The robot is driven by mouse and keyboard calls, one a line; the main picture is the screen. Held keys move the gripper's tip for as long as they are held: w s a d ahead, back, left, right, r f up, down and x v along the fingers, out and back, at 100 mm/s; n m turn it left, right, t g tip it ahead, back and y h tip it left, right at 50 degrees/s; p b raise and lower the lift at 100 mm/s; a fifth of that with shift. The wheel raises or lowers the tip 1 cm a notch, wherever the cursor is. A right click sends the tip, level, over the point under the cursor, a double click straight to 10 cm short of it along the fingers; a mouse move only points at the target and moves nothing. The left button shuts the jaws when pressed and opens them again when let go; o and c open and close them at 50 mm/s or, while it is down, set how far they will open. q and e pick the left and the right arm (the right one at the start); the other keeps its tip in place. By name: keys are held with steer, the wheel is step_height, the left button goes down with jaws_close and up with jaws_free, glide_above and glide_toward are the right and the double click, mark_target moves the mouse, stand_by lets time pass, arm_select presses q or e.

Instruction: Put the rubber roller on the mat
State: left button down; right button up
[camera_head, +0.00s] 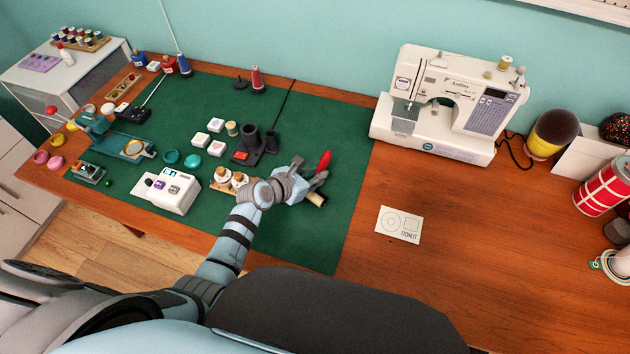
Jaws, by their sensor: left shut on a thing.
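The green mat (315,240) covers much of the left and middle of the wooden table. My left gripper (312,184) is over the mat's right part, shut on what looks like the rubber roller. A red handle-like part (323,161) sticks up past the fingers, and a pale cylinder end (316,198) shows below them. The fingers hide the middle, so I cannot tell how the two parts join, or whether the roller touches the mat. My right gripper is not in view.
A white sewing machine (447,105) stands behind the mat's right edge. A white card (399,224) lies on bare wood. Black holders (255,147), white blocks (217,148) and a small white device (171,192) are on the mat. The mat's front right is clear.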

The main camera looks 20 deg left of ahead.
arm_select(q)
steer(key=shift+f, duration=0.1)
steer(key=shift+f, duration=0.15)
steer(key=shift+s+f, duration=0.15)
steer(key=shift+f, duration=0.35)
steer(key=c, duration=1.7)
jaws_free()
steer(key=shift+o, duration=0.8)
